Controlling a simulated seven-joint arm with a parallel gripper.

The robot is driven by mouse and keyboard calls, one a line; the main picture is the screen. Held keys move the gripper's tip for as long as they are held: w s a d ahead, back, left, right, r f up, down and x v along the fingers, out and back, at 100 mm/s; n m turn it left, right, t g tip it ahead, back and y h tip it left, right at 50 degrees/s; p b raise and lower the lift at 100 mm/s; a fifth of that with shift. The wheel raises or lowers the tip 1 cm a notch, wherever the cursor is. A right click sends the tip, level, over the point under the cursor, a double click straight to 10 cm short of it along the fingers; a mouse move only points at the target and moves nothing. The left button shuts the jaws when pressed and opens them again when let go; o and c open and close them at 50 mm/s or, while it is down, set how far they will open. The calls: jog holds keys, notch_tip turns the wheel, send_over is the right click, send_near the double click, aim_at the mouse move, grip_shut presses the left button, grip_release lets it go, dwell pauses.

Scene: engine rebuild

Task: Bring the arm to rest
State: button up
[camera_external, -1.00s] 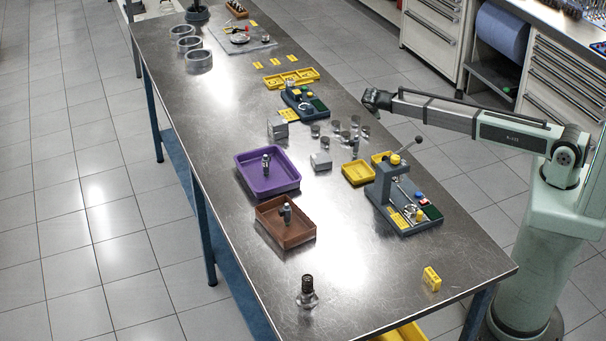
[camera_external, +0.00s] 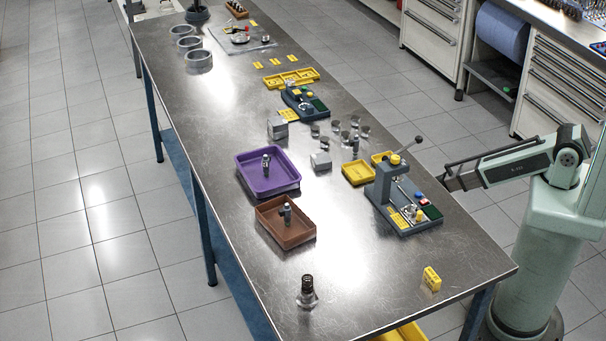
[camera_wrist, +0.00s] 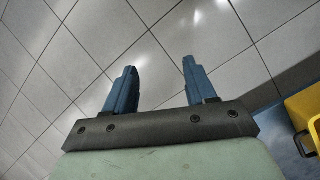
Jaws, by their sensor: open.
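My gripper shows in the wrist view (camera_wrist: 160,75) with its two blue fingers spread apart and nothing between them. Only grey floor tiles lie beyond the fingertips. In the external view my arm is folded back at the right side of the steel table (camera_external: 350,285), with its forearm sloping down to the left. The gripper end there is low beside the table's right edge, behind the grey press fixture (camera_external: 385,190), and its fingers are not clearly visible.
On the table stand a purple tray (camera_external: 285,186) and a brown tray (camera_external: 296,238), each holding a part. A yellow block (camera_external: 432,279) lies near the front right corner. A yellow bin (camera_wrist: 304,110) shows at the wrist view's right edge. Drawer cabinets (camera_external: 560,85) stand behind.

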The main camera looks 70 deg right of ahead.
jog(key=s+a+f+m+g+y, duration=0.1)
jog(key=s+a, duration=0.2)
jog(key=s, duration=0.8)
jog(key=s+a+m+g+y, duration=0.1)
jog(key=s+a, duration=0.3)
jog(key=s, duration=0.7)
jog(key=shift+a+f+m+g, duration=0.25)
jog(key=shift+f+m+g, duration=0.1)
jog(key=shift+m+g, duration=0.15)
